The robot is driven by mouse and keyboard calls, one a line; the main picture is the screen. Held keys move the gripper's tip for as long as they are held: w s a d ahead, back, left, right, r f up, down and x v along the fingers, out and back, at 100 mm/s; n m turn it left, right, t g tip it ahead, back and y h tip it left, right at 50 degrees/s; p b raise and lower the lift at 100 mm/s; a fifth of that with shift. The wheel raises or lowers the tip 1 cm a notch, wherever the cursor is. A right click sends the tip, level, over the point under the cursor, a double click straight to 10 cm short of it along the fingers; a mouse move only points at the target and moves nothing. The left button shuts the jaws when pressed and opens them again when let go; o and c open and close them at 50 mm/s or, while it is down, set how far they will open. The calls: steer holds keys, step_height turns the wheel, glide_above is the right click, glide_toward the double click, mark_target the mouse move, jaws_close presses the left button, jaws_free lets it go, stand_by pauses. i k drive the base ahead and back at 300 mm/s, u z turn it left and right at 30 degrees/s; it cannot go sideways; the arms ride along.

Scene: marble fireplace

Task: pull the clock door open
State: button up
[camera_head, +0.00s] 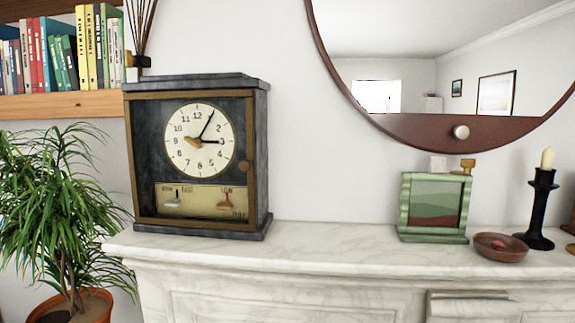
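A dark grey clock (262,150) stands upright on the left part of the marble mantel. Its door (247,115) has a brass-brown frame and lies flush with the case, so it looks shut. A small round brown knob (245,166) sits on the door's right side, about mid-height. The white dial (198,138) and a tan panel with small levers (200,201) show inside the frame. My gripper is not in view.
The white marble mantel (320,247) is bare between the clock and a green picture frame (404,205). A brown dish (500,247) and black candlestick (540,215) stand at right. A potted plant (60,215) is left of the clock. A round mirror (420,132) hangs above.

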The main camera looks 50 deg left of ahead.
mark_target(248, 165)
steer(key=u, duration=0.1)
steer(key=k, duration=0.1)
steer(key=u, duration=2.35)
steer(key=i, duration=0.5)
steer(key=u, duration=0.25)
steer(key=k, duration=0.9)
steer(key=z, duration=0.2)
steer(key=i, duration=0.9)
steer(key=u, duration=0.1)
